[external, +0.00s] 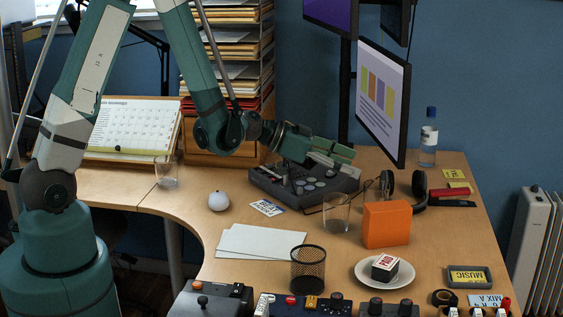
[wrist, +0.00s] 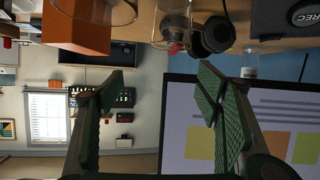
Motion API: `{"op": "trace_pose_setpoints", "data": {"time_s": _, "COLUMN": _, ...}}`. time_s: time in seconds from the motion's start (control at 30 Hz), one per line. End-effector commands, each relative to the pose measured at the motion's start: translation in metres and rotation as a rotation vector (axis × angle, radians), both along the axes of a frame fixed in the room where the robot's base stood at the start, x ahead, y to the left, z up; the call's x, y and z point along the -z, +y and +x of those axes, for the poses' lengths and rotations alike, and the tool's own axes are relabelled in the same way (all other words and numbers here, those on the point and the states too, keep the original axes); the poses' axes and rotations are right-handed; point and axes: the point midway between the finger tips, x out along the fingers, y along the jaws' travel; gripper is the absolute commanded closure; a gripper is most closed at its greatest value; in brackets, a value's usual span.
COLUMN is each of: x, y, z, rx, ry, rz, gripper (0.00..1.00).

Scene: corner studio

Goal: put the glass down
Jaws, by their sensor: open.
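One clear glass (external: 336,213) stands upright on the desk, left of the orange box. Another clear glass (external: 167,173) stands at the left, by the calendar. My gripper (external: 340,161) is above the back of the desk, over the dark control box and behind the nearer glass. In the wrist view my gripper (wrist: 162,105) has its green pads wide apart with nothing between them. A clear glass rim (wrist: 105,10) shows at the top left there, cut by the frame edge. A clear vessel (wrist: 173,22) shows by the headphones; its full shape is unclear.
The orange box (external: 386,224), headphones (external: 418,188) and monitor (external: 383,100) crowd my gripper's right side. A control box (external: 303,184) lies below it. A mesh cup (external: 308,269) and a plate (external: 365,272) stand nearer. Bare desk (external: 185,205) lies at the left.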

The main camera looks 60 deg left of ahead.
Motion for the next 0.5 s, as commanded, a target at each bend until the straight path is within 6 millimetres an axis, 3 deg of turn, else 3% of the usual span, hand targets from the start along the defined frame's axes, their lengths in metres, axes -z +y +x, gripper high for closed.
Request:
{"op": "trace_pose_setpoints", "data": {"time_s": 0.2, "x": 0.027, "y": 0.002, "z": 0.014, "rx": 0.010, "ry": -0.051, "rz": -0.010, "gripper": 0.35}}
{"op": "trace_pose_setpoints", "data": {"time_s": 0.5, "x": 0.048, "y": 0.004, "z": 0.023, "rx": 0.016, "ry": -0.099, "rz": -0.017, "gripper": 0.35}}
